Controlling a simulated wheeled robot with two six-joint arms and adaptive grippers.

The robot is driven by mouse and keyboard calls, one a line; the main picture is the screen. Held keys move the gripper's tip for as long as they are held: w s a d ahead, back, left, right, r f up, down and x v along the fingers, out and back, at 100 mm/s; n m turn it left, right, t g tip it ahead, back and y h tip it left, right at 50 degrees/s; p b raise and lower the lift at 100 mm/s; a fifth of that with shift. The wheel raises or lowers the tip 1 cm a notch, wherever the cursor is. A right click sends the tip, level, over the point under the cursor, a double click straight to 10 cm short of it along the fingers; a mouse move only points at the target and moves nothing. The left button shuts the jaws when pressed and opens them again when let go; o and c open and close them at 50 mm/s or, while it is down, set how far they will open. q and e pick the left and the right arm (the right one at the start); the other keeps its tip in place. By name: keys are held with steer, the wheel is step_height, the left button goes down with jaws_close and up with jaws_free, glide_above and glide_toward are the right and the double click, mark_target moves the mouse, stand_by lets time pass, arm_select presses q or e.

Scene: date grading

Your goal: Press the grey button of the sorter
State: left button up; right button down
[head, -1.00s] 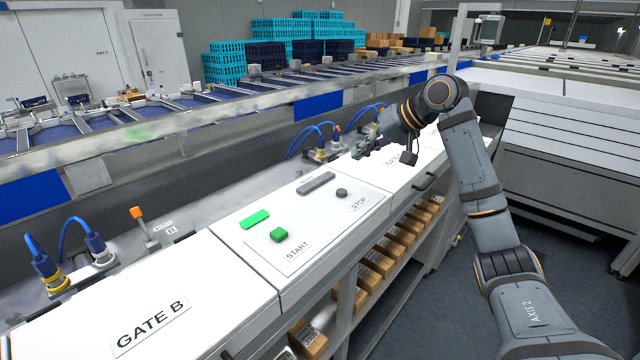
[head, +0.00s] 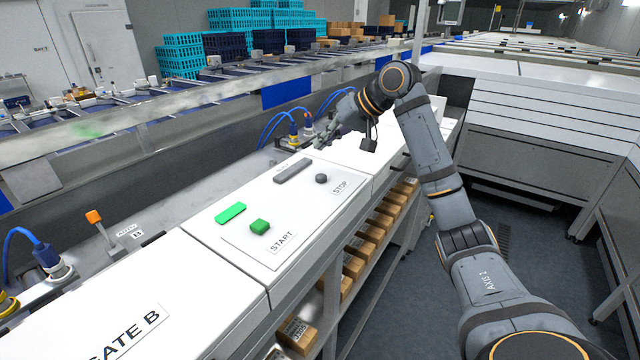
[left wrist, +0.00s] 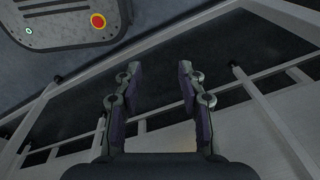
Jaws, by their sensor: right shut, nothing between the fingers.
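The grey button (head: 321,178) is a small dark round knob by the STOP label (head: 341,187), on the sorter's white panel (head: 300,222). My right gripper (head: 319,146) is shut and empty in the head view. It appears just above and behind the grey button in the picture, apart from it, with its tips toward the left. A green button (head: 260,226) sits by the START label (head: 282,241). My left gripper (left wrist: 160,72) shows only in the left wrist view, open and empty, away from the panel.
A lit green bar (head: 231,213) and a grey bar (head: 293,171) lie flat on the panel. Blue-hosed fittings (head: 294,138) stand behind it. An orange-tipped lever (head: 94,217) is at the left. Boxes (head: 353,266) fill a shelf below. A red button (left wrist: 98,21) shows in the left wrist view.

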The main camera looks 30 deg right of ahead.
mark_target(325, 176)
step_height(325, 176, down, 6)
steer(key=b, duration=0.4)
steer(key=shift+s+d+r, duration=0.1)
steer(key=shift+r, duration=0.05)
arm_select(q)
steer(key=f, duration=0.1)
steer(key=s+f, duration=0.1)
steer(key=f, duration=0.3)
steer(key=shift+s+f, duration=0.1)
steer(key=shift+s, duration=0.15)
steer(key=shift+w, duration=0.2)
steer(key=shift+f, duration=0.15)
arm_select(e)
steer(key=shift+f, duration=0.4)
arm_select(q)
steer(key=shift+f+b, duration=0.25)
steer(key=shift+b, duration=0.2)
arm_select(e)
steer(key=shift+f, duration=0.45)
arm_select(q)
steer(key=shift+r+p, duration=1)
steer(key=shift+p, duration=0.05)
arm_select(e)
steer(key=shift+r, duration=0.9)
arm_select(q)
steer(key=shift+r, duration=0.1)
